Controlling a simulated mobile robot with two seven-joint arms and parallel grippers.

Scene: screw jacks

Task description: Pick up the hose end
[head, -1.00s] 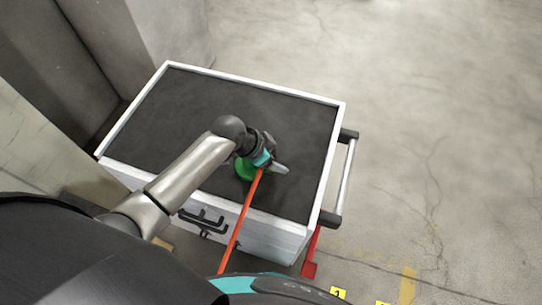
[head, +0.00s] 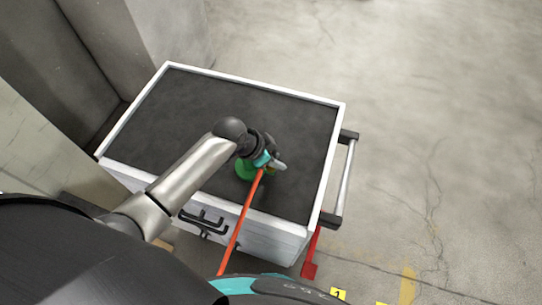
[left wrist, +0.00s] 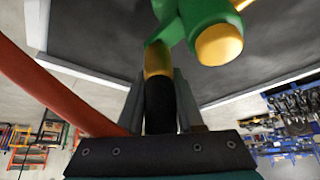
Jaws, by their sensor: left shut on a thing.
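The orange-red hose (head: 240,223) runs from the bottom of the head view up over the cart's front edge to my left gripper (head: 273,163). In the left wrist view the hose (left wrist: 55,90) passes at the left, behind the gripper's base. My left gripper (left wrist: 160,108) is shut on the hose end (left wrist: 159,100), a black sleeve with a brass-yellow tip. The tip meets or overlaps a green fitting (left wrist: 190,22) with a brass outlet; I cannot tell whether they are joined. The green fitting (head: 244,170) stands on the cart top, partly hidden by the gripper. My right gripper is out of view.
The cart (head: 170,95) has a dark top and a raised white rim, with a handle (head: 345,180) on its right side. Most of the cart top is bare. Concrete pillars stand at the left.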

